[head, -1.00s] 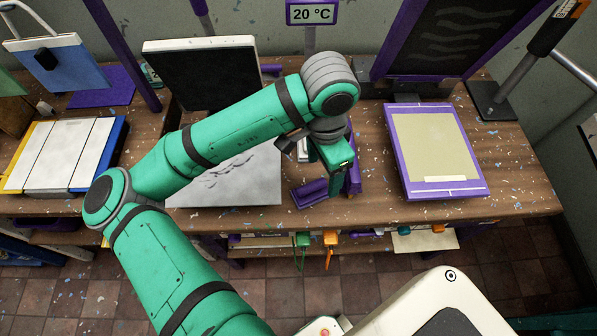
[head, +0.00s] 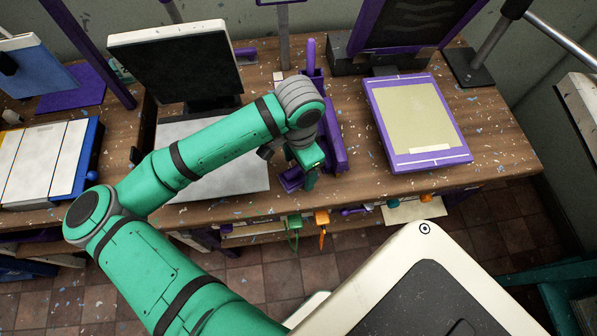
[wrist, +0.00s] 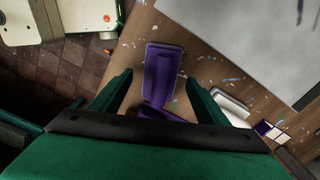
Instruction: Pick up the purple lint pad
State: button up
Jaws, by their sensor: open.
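In the wrist view a flat purple pad (wrist: 162,75), which looks like the lint pad, lies on the speckled wooden bench between and beyond my fingers. My gripper (wrist: 158,88) is open, with one green finger to each side of it and nothing held. A second purple part (wrist: 158,112) shows nearer the gripper, partly hidden by the gripper body. In the head view the purple pad (head: 291,180) lies near the bench's front edge, just left of my gripper (head: 309,183), which partly covers it. I cannot tell the exact height gap.
A purple upright holder (head: 331,135) stands right beside my gripper. A grey sheet (head: 225,180) lies left, partly under my arm. A purple-framed screen (head: 418,125) lies right. A white object (wrist: 232,108) lies beside one finger. Orange and green clips (head: 321,218) hang below the front edge.

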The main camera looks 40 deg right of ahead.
jog(key=shift+f, duration=0.55)
jog(key=c, duration=1.3)
jog(key=shift+r, duration=0.15)
